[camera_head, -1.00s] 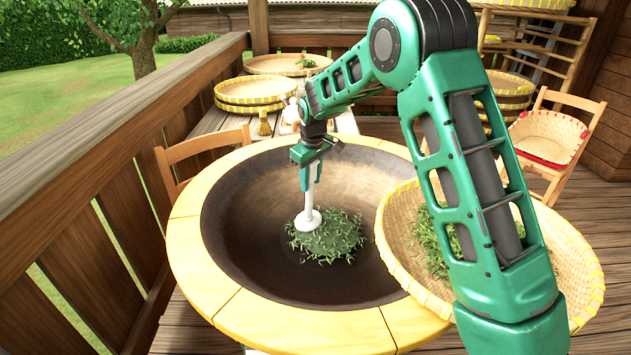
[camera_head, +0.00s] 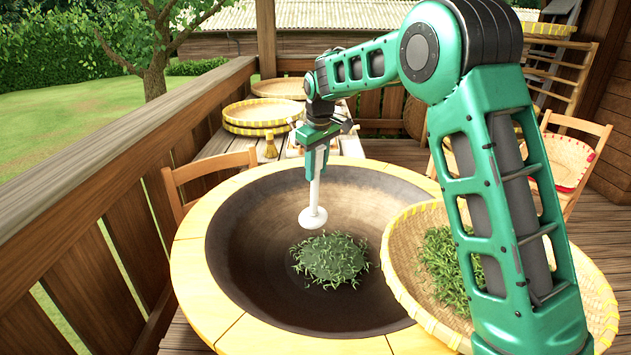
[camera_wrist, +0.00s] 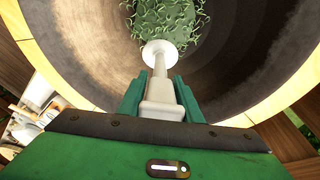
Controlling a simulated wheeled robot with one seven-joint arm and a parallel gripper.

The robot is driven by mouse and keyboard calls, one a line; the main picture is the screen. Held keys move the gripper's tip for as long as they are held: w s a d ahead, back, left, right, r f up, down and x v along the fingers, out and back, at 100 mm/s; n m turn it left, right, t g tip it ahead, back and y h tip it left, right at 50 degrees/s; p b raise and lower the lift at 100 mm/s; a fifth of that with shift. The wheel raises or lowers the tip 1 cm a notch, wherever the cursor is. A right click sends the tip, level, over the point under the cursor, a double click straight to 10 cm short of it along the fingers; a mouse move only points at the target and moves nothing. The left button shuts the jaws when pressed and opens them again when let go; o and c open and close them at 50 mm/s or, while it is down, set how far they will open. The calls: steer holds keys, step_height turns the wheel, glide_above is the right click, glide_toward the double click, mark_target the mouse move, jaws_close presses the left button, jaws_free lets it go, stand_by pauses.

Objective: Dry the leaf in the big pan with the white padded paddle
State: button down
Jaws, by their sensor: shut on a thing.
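The big pan (camera_head: 250,280) is a wide dark bowl set in a pale wooden ring. A flat round heap of green leaf (camera_head: 331,259) lies in the pan's bottom; it also shows at the top of the wrist view (camera_wrist: 165,20). My gripper (camera_head: 317,172) is shut on the handle of the white padded paddle (camera_head: 313,215), which hangs nearly upright, pad down. The pad appears raised above the pan's surface, behind the heap in the head view. In the wrist view the paddle (camera_wrist: 159,75) points from the green fingers toward the leaf.
A woven basket (camera_head: 400,255) with more leaf stands at the pan's right, partly behind my arm. Wooden chairs (camera_head: 205,168) stand near the pan. Yellow-rimmed trays (camera_head: 262,115) lie on a table behind. A wooden railing (camera_head: 110,150) runs along the left.

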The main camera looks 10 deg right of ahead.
steer(key=v, duration=0.2)
steer(key=w+v, duration=0.1)
steer(key=v, duration=0.5)
steer(key=shift+w+r, duration=0.2)
steer(key=shift+w, duration=0.2)
steer(key=shift+r, duration=0.3)
steer(key=shift+s, duration=0.15)
stand_by(0.4)
